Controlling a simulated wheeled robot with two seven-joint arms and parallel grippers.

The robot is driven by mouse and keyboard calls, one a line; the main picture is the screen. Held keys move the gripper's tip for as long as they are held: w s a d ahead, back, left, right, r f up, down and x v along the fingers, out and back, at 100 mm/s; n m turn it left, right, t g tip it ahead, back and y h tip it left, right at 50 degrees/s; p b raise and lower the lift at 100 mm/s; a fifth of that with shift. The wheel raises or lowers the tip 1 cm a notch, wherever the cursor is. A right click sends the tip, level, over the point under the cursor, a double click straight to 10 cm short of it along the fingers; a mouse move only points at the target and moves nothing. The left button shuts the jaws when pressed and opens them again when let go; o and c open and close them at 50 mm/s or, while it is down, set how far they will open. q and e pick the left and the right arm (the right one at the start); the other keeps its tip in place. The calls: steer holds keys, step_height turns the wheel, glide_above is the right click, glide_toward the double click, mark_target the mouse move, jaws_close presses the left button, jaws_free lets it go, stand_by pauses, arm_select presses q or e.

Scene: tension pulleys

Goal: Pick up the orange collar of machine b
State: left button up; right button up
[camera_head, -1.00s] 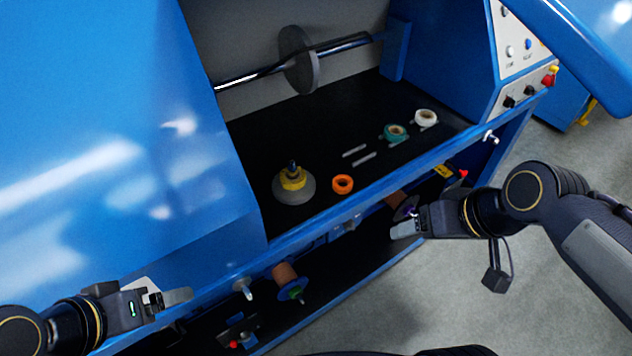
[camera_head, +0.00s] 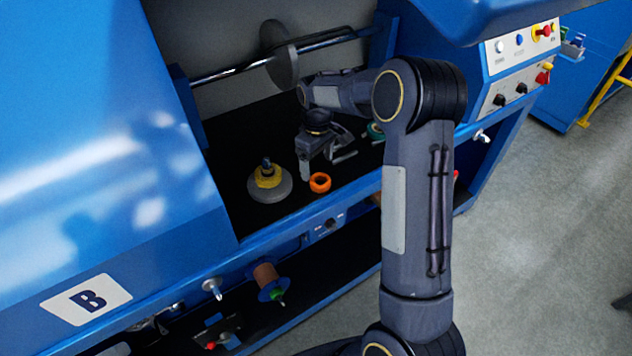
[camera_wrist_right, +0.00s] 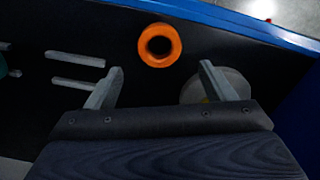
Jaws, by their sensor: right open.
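The orange collar (camera_head: 320,189) lies flat on the black shelf of the blue machine labelled B, near its front edge. My right gripper (camera_head: 325,165) is over the shelf, open and empty, just behind the collar. In the right wrist view the collar (camera_wrist_right: 160,63) lies ahead of the two spread fingertips (camera_wrist_right: 162,70), roughly centred between them, and nothing is between the fingers. The exact height above the shelf is hard to tell. My left gripper is not in view.
A grey disc with a yellow part (camera_head: 267,190) stands left of the collar. A teal collar (camera_head: 375,131) is partly hidden behind my right arm. A shaft with a grey disc (camera_head: 280,65) runs above the shelf. The shelf's blue front edge (camera_head: 290,231) lies close to the collar.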

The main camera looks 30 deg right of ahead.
mark_target(319, 174)
steer(key=f, duration=0.1)
steer(key=f+p, duration=0.1)
steer(key=f, duration=0.2)
steer(key=shift+s+d+f, duration=0.1)
steer(key=shift+s+f, duration=0.15)
steer(key=shift+f, duration=0.05)
steer(key=shift+f+p, duration=0.3)
steer(key=shift+f, duration=0.2)
steer(key=c, duration=1.1)
steer(key=shift+o, duration=0.2)
steer(key=shift+r, duration=0.15)
steer(key=shift+r, duration=0.2)
step_height(319, 174, up, 2)
steer(key=shift+w+r+b, duration=0.1)
steer(key=shift+b, duration=0.2)
steer(key=s+a+r+b, duration=0.3)
steer(key=s+a+r, duration=0.5)
steer(key=s+r, duration=0.2)
steer(key=shift+s+a+b, duration=0.3)
steer(key=shift+s, duration=0.3)
